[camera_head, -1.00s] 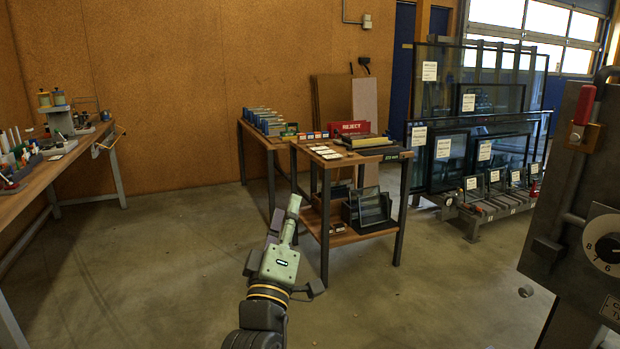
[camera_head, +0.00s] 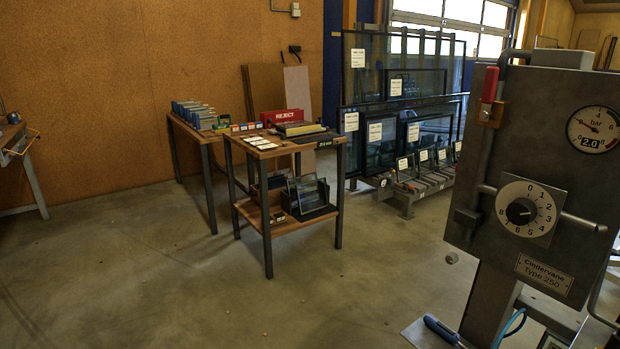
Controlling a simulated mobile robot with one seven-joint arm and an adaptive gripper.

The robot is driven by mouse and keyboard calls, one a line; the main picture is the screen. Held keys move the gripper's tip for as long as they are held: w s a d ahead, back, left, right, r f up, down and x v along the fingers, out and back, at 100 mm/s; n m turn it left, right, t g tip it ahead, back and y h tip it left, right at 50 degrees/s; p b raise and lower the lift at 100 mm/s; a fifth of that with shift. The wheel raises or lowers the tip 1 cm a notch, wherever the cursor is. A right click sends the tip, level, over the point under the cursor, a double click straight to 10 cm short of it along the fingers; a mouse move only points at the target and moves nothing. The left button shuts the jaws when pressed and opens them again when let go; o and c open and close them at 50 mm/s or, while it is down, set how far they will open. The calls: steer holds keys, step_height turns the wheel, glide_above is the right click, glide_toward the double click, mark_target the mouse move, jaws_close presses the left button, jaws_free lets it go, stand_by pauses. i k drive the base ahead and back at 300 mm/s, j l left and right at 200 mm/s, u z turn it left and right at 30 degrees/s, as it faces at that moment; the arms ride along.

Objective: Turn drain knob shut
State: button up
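A grey control box (camera_head: 560,110) labelled "Cindervane Type 250" stands at the right. A black knob (camera_head: 521,211) sits on a white dial numbered 0 to 8 on its front. A small pale round knob (camera_head: 452,258) shows at the box's lower left edge, and a dark block (camera_head: 467,216) sits at its left side. No label marks a drain knob, so I cannot tell which part it is. My gripper is not in this view.
A pressure gauge (camera_head: 594,130) and a red-handled lever (camera_head: 489,86) are on the box. A blue-handled tool (camera_head: 441,328) lies on a plate below. A two-tier table (camera_head: 272,221) stands left of centre, glass panes (camera_head: 409,135) behind.

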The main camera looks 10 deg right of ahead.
mark_target(452, 258)
steer(key=z, duration=1.5)
